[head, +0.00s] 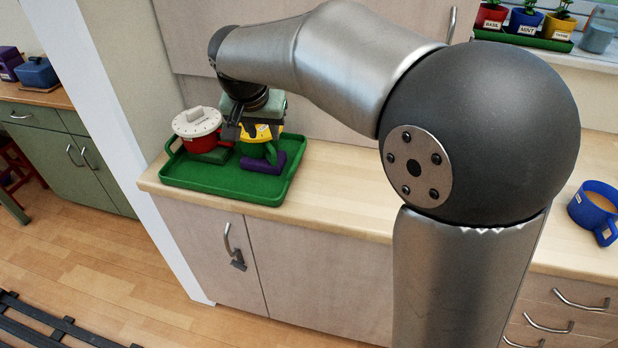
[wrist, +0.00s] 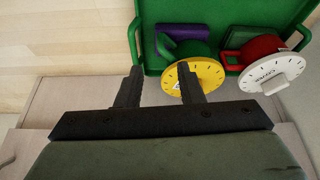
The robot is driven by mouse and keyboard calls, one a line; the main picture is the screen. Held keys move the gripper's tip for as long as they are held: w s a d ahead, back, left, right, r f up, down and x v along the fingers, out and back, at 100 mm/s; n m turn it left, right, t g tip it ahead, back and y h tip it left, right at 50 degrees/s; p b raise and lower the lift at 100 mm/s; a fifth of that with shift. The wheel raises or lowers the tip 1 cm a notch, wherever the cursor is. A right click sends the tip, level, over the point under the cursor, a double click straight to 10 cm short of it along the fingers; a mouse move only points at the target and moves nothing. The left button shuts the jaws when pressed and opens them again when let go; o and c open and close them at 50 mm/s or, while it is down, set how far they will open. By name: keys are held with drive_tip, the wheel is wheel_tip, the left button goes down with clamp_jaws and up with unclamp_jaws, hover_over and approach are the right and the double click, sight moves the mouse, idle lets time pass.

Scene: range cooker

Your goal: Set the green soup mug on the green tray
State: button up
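The green tray (head: 225,183) lies on the wooden counter near its left end; it also shows in the wrist view (wrist: 147,50). On it stands a green rounded piece with a handle, matching the green soup mug (head: 256,150), largely hidden under a yellow dial (head: 262,130). My gripper (head: 243,122) is over the tray, close to the dial. In the wrist view my gripper (wrist: 160,70) has its fingers apart with nothing clearly held between them; the dial lies by the right finger.
On the tray are a red piece (head: 203,143) topped by a white dial (head: 197,121), and a purple piece (head: 264,163). A blue mug (head: 592,212) with brown contents stands at the counter's right. Potted herbs (head: 527,20) stand at the back right.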

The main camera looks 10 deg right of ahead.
drive_tip(key=s+d+f+n+g, duration=0.1)
drive_tip(key=s+d+f, duration=0.3)
drive_tip(key=s, duration=0.5)
drive_tip(key=s+d+f+n+g+y, duration=0.1)
drive_tip(key=s+d+f, duration=0.3)
drive_tip(key=s+d, duration=0.3)
drive_tip(key=s+d+f+n+g, duration=0.1)
drive_tip(key=s+d+f, duration=0.3)
drive_tip(key=s, duration=0.7)
drive_tip(key=shift+d+g, duration=0.5)
drive_tip(key=shift+d, duration=0.25)
